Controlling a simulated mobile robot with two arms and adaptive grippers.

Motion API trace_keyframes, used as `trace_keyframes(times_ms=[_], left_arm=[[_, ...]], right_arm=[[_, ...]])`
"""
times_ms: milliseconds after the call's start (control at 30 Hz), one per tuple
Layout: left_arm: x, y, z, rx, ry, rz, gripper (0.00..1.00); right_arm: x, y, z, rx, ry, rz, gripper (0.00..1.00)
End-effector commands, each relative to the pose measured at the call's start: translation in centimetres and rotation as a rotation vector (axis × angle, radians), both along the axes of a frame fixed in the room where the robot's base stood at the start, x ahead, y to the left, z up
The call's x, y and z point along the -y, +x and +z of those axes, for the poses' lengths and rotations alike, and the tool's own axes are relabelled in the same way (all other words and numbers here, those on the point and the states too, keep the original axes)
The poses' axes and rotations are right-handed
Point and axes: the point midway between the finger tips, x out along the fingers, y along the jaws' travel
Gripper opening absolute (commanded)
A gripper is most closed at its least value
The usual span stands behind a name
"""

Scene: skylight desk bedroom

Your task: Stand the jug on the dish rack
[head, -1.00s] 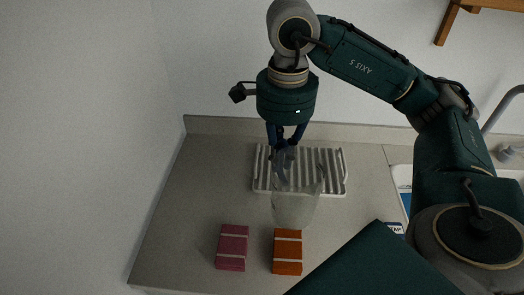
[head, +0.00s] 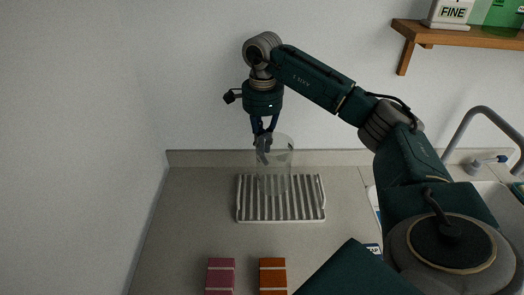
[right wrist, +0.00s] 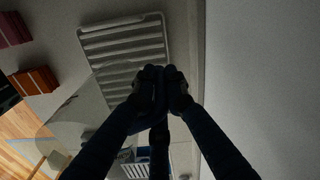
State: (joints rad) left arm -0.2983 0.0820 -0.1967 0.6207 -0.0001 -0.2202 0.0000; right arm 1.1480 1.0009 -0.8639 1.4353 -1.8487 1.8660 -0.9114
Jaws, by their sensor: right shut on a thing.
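The clear jug (head: 274,172) is see-through and roughly upright. My right gripper (head: 264,138) is shut on its upper left side. In the right wrist view, the closed fingers (right wrist: 163,88) show with the faint jug (right wrist: 88,108) reaching to the lower left. The white slatted dish rack (head: 281,219) lies on the counter; the jug overlaps its back half in the head view. I cannot tell whether the jug's base touches the slats. The rack also shows in the right wrist view (right wrist: 124,22). My left gripper is out of view.
A pink box (head: 220,275) and an orange box (head: 273,275) lie in front of the rack on the counter (head: 185,220). A wall stands behind. A sink with a grey tap (head: 462,135) is to the right. A wooden shelf (head: 470,35) holds boxes above.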

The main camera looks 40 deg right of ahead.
Motion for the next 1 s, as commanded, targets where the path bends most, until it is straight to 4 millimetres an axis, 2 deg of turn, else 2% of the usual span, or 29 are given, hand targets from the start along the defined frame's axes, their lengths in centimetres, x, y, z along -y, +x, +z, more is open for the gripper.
trace_keyframes(times_ms=[167,333,433,833,867,900,933,1000], left_arm=[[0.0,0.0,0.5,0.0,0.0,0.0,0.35],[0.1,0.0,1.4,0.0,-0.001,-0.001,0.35],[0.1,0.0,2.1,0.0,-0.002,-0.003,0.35],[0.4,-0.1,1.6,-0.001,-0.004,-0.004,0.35],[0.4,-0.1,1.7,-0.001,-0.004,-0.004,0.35],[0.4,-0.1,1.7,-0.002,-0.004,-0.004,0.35],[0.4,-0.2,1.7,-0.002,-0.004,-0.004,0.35],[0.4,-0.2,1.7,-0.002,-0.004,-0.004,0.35]], right_arm=[[0.0,0.0,-1.3,0.001,0.0,-0.002,0.0],[0.0,-0.1,-3.8,-0.001,0.001,-0.001,0.0],[0.2,0.2,-4.3,0.002,0.002,-0.003,0.0],[0.2,0.3,-5.1,0.004,0.001,-0.002,0.0],[0.2,0.3,-5.0,0.004,0.001,-0.002,0.15],[0.2,0.3,-5.0,0.004,0.001,-0.002,0.23],[0.2,0.3,-5.0,0.004,0.001,-0.002,0.29],[0.2,0.3,-5.0,0.003,0.001,-0.002,0.3]])
